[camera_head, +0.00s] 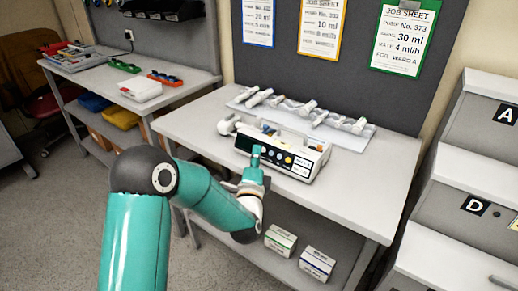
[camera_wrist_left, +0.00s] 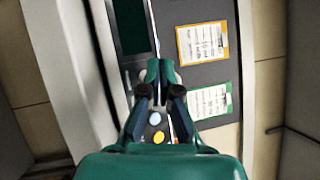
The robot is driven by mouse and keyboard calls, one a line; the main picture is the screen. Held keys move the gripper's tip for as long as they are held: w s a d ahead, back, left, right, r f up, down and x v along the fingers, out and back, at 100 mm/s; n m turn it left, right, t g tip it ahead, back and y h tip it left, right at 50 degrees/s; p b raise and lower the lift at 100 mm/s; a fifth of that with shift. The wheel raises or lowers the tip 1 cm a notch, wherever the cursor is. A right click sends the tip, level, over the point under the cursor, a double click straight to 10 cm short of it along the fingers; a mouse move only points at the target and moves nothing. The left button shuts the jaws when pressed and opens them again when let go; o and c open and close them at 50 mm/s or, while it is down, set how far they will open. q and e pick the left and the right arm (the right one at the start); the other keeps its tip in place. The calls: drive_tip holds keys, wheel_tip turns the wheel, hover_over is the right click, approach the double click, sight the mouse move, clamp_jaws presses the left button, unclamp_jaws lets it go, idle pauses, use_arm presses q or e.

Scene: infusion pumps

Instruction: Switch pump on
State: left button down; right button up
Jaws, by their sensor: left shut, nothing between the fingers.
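The infusion pump (camera_head: 300,163) is a white box with a dark front panel, standing on the grey table. Its front carries several round buttons, among them an orange-yellow one (camera_head: 288,159) and blue ones. My left gripper (camera_head: 256,152) is shut and empty, with its fingertips close in front of the panel's left part. I cannot tell whether the tips touch it. The fingers hide part of the panel. My right gripper is not in view.
A tray of syringes (camera_head: 345,134) lies behind the pump. Job sheets (camera_head: 404,38) hang on the dark board. Two small boxes (camera_head: 281,240) sit on the lower shelf. Lettered cabinets (camera_head: 480,135) stand at the right. The table (camera_head: 375,190) is clear to the pump's right.

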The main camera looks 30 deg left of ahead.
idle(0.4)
use_arm(q)
drive_tip(key=shift+w+f+b, duration=0.1)
drive_tip(key=shift+w+b, duration=0.25)
drive_tip(key=shift+b, duration=0.15)
drive_tip(key=shift+w+f+b, duration=0.15)
drive_tip(key=shift+w+b, duration=0.1)
drive_tip(key=shift+b, duration=0.05)
idle(0.5)
drive_tip(key=shift+s, duration=0.1)
drive_tip(key=shift+s+r, duration=0.25)
drive_tip(key=shift+s, duration=0.25)
drive_tip(key=shift+r, duration=0.1)
drive_tip(key=shift+s, duration=0.15)
drive_tip(key=s, duration=0.1)
drive_tip(key=s+r, duration=0.1)
drive_tip(key=s, duration=0.1)
drive_tip(key=s+r, duration=0.1)
drive_tip(key=shift+s+a+b, duration=0.1)
drive_tip(key=shift+s+b, duration=0.1)
drive_tip(key=shift+b, duration=0.15)
